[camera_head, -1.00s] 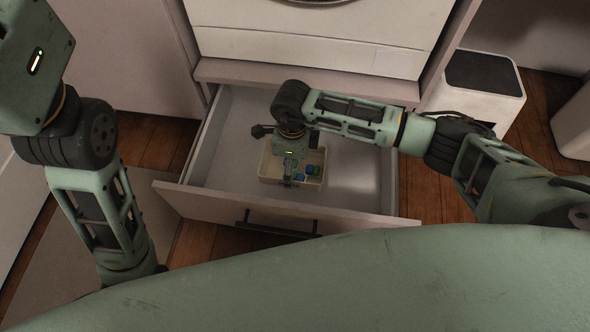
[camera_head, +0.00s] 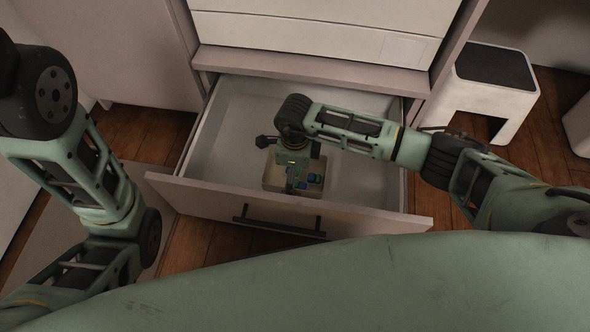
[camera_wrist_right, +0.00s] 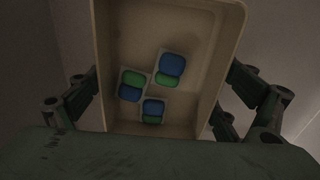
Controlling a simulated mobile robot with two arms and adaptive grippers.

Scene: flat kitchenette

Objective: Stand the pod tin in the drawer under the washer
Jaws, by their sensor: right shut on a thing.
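The pod tin (camera_head: 277,183) is a cream open box with a few blue and green pods inside. It is upright within the open drawer (camera_head: 228,136) under the washer (camera_head: 310,36), close behind the drawer front. My right gripper (camera_head: 297,172) reaches down over the tin and is shut on it. In the right wrist view the tin (camera_wrist_right: 122,40) fills the middle, with fingers on both sides. Whether its base touches the drawer floor is hidden. My left arm is at the left; its gripper is outside the view.
The drawer front with its dark handle (camera_head: 278,226) faces me. Bare drawer floor shows left of the tin and to its right, partly under my right arm. A white step stool (camera_head: 487,92) with a dark top stands right of the drawer.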

